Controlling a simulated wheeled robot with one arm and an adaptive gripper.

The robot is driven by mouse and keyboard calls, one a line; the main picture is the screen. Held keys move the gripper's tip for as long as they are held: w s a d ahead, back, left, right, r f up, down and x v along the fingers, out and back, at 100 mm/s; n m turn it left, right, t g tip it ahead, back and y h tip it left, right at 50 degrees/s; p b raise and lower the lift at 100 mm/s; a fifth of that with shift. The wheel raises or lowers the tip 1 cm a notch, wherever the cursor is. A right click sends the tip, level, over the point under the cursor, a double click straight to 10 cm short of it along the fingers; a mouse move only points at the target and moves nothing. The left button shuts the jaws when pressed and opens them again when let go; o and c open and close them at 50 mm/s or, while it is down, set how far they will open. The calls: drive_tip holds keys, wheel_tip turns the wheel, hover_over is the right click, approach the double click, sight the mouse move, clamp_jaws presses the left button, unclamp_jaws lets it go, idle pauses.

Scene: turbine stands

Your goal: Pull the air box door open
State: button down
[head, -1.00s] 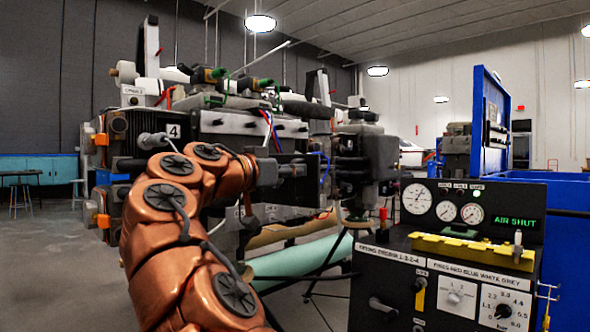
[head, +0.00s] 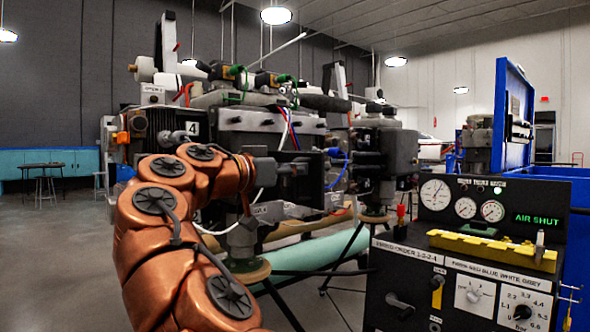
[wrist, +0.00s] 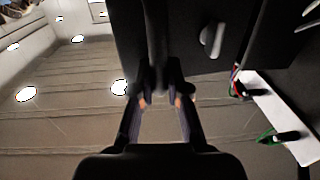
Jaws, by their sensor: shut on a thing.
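A dark door-like panel (head: 312,188) stands at the front of the turbine stand in the head view, at the end of my copper arm. In the wrist view a broad dark panel (wrist: 190,60) with a pale grey knob (wrist: 212,40) fills the top middle. My gripper (head: 290,168) reaches the panel from the left. In the wrist view my gripper (wrist: 161,90) is shut on a dark upright part at the panel, which I take for the door's handle or edge. The exact grip is too dark to make out, as are the hinge and the door's angle.
A black control box (head: 460,285) with gauges and an "AIR SHUT" display stands at the right, with a yellow tray (head: 490,248) on it. The stand's black legs (head: 345,270) and a pale green roll (head: 310,255) are below my gripper. The left floor (head: 50,260) is clear.

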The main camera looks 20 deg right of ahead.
drive_tip(key=shift+r, duration=0.1)
drive_tip(key=c, duration=1.1)
unclamp_jaws()
drive_tip(key=shift+c, duration=0.2)
drive_tip(key=shift+a, duration=0.1)
drive_tip(key=v, duration=1.2)
